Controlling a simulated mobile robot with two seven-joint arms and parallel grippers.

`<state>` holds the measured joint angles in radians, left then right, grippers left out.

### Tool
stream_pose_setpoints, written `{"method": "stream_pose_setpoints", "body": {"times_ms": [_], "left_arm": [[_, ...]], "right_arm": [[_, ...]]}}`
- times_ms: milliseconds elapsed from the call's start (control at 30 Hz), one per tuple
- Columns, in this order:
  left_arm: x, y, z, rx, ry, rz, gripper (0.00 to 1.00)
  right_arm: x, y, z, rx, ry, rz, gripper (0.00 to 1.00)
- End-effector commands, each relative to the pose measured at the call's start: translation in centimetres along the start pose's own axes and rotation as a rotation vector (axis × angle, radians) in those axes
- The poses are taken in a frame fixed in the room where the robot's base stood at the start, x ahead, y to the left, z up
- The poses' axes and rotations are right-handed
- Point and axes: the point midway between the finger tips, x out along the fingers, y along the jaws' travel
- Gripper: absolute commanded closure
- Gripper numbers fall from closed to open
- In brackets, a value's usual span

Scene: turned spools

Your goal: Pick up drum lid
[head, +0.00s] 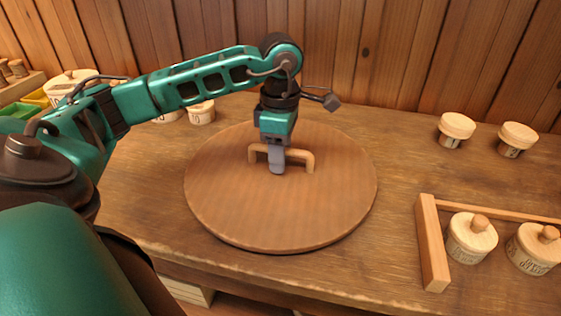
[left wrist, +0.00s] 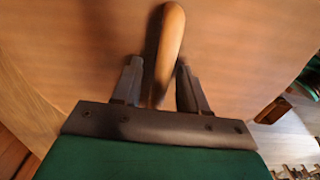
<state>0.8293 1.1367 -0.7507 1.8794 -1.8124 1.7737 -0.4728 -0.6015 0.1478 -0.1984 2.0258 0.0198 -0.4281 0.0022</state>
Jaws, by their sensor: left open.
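The drum lid (head: 245,215) is a large round brown wooden disc lying flat on the workbench. A light wooden bar handle (head: 306,158) stands up from its middle. My left gripper (head: 276,163) points down over the handle, with its fingers at the handle's height. In the left wrist view, the handle (left wrist: 168,50) runs between the two fingers of the open left gripper (left wrist: 155,85). The lid (left wrist: 240,45) fills most of that view. Whether either finger touches the handle I cannot tell. My right gripper is not in view.
A wooden frame (head: 430,240) with lidded jars (head: 470,240) stands at the right. Two small lidded jars (head: 456,128) (head: 517,138) stand at the back right. More jars (head: 201,113) stand behind the lid at the left. A plank wall (head: 400,60) closes the back. The bench between lid and frame is clear.

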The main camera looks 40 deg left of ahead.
Motion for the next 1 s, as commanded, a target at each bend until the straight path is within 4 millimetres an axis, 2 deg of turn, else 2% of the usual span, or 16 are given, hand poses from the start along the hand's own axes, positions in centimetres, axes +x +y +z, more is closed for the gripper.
{"method": "stream_pose_setpoints", "body": {"times_ms": [367,800,1000], "left_arm": [[0.17,0.01,-0.02,0.0,0.0,0.0,0.57],[0.17,-0.01,-0.01,0.0,0.0,0.0,0.99],[0.17,-0.01,-0.01,0.0,0.0,0.0,1.0]], "right_arm": [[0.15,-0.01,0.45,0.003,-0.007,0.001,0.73],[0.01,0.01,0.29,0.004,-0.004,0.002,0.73],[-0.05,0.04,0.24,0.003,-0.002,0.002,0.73]]}}
